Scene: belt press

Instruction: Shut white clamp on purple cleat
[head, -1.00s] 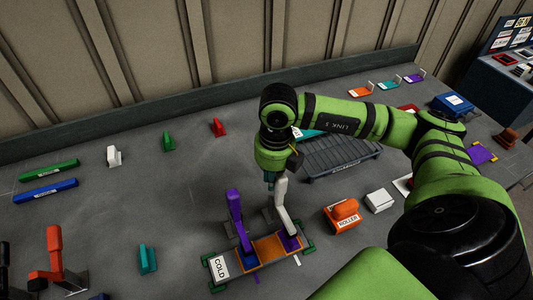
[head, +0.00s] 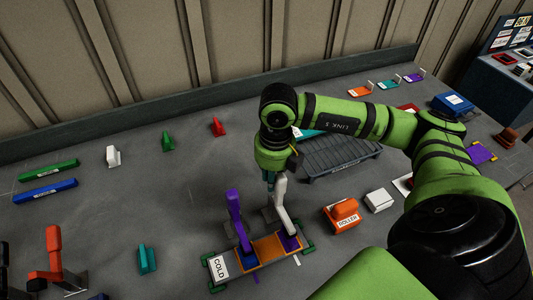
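The white clamp (head: 282,204) stands nearly upright at the right end of the small fixture with orange strips and a COLD label (head: 219,267). A purple cleat (head: 289,243) sits at the foot of the white clamp. A purple clamp (head: 236,216) stands raised at the fixture's left end. My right gripper (head: 269,184) points down beside the top of the white clamp's lever, on its left. It is small and partly hidden by the wrist, so I cannot tell whether its fingers are open or touch the lever. My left gripper is not in view.
An orange ROLLER block (head: 342,215) and a white box (head: 379,200) stand right of the fixture. A grey ribbed tray (head: 340,157) lies behind my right wrist. An orange-handled clamp (head: 53,250) and a teal piece (head: 147,259) stand at left. The table's middle left is clear.

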